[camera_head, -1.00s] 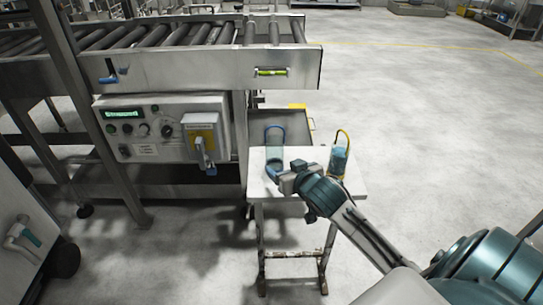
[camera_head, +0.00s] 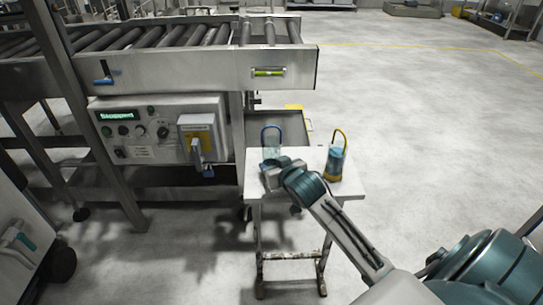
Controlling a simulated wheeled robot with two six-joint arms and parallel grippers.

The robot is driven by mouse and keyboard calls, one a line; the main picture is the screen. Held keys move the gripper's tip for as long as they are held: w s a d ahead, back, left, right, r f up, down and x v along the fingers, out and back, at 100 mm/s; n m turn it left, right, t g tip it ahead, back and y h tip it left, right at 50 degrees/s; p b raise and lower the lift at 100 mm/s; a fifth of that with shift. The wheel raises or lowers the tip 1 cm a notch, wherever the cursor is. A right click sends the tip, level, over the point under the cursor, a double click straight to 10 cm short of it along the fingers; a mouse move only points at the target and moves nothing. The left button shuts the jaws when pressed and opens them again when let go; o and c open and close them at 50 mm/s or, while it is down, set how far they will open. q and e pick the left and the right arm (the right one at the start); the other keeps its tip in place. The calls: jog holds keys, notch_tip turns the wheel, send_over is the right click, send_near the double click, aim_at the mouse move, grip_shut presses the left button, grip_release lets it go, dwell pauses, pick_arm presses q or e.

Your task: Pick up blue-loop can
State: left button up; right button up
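The blue-loop can (camera_head: 271,151) stands on the small white table (camera_head: 350,186), with its blue loop upright above it. Its lower part is hidden behind my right gripper. My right gripper (camera_head: 272,172) is at the near side of this can, its fingers around or just in front of it; I cannot tell whether they touch it or how far they are open. A second can, with a yellow loop (camera_head: 335,163), stands upright to the right on the same table. My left gripper is not in view.
Behind the table is the roller conveyor (camera_head: 190,66) with a control panel (camera_head: 150,130) reading "Stopped". A grey tray (camera_head: 290,122) sits behind the cans. A steel post (camera_head: 85,110) rises at the left. The floor to the right is open.

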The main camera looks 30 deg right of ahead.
jog(key=shift+c, duration=0.6)
jog(key=shift+r, duration=0.6)
jog(key=shift+s+a+r+p, duration=0.15)
jog(key=shift+r+p, duration=0.05)
jog(key=shift+r, duration=0.4)
jog(key=shift+s+a+r+p, duration=0.1)
jog(key=shift+s+r+p, duration=0.1)
jog(key=shift+r, duration=0.4)
jog(key=s+a+r, duration=0.1)
jog(key=s+a, duration=0.8)
jog(key=s, duration=0.3)
jog(key=shift+r, duration=0.2)
jog(key=shift+a, duration=0.1)
